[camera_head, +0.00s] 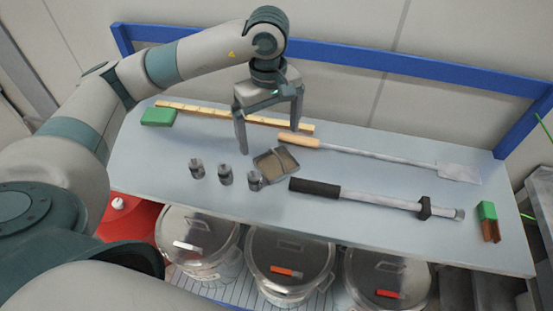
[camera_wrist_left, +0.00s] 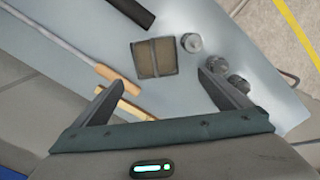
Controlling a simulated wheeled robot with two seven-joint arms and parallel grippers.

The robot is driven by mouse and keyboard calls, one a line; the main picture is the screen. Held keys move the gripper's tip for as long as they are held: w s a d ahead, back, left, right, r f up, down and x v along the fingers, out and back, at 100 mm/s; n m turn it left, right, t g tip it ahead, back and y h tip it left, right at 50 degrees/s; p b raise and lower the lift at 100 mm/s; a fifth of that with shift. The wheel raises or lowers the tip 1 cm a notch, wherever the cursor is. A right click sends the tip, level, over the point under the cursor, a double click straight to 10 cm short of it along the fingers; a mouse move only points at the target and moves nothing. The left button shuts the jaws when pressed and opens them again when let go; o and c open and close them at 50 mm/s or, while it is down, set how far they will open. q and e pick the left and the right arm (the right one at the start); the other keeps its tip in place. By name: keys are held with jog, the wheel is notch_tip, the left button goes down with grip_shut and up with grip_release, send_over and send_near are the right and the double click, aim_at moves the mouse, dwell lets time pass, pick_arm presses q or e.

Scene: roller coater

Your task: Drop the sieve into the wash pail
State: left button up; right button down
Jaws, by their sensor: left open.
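The sieve appears to be the small square, dark-rimmed piece with a brownish mesh and a middle bar (camera_head: 276,163), lying flat on the pale table (camera_head: 380,170). It also shows in the left wrist view (camera_wrist_left: 154,58). My left gripper (camera_head: 270,138) is open and empty above the table, just behind the sieve in the head view; its fingers point down and are apart from it. The left wrist view shows both spread fingers (camera_wrist_left: 158,82). I cannot tell for sure which container is the wash pail; a red one (camera_head: 128,216) is partly hidden below the table's left end. My right gripper is not in view.
Several small metal weights (camera_head: 225,175) stand left of the sieve. A wooden-handled scraper (camera_head: 380,155) and a black-gripped tool (camera_head: 375,198) lie to the right. A wooden ruler (camera_head: 200,109) and green block (camera_head: 158,117) lie behind. Lidded pots (camera_head: 290,265) stand below the front edge.

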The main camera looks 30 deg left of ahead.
aim_at(274, 152)
pick_arm(q)
notch_tip(274, 152, down, 2)
jog(key=shift+f+p, duration=0.1)
jog(key=shift+p, duration=0.3)
jog(key=shift+f, duration=0.5)
jog(key=shift+w+d+f+p, duration=0.15)
jog(key=shift+f+p, duration=0.3)
jog(key=shift+p, duration=0.4)
jog(key=f+p, duration=0.2)
jog(key=f, duration=0.1)
jog(key=shift+d+f, duration=0.2)
jog(key=shift+f, duration=0.1)
jog(key=shift+w+f, duration=0.1)
jog(key=shift+f, duration=0.25)
jog(key=shift+c, duration=0.3)
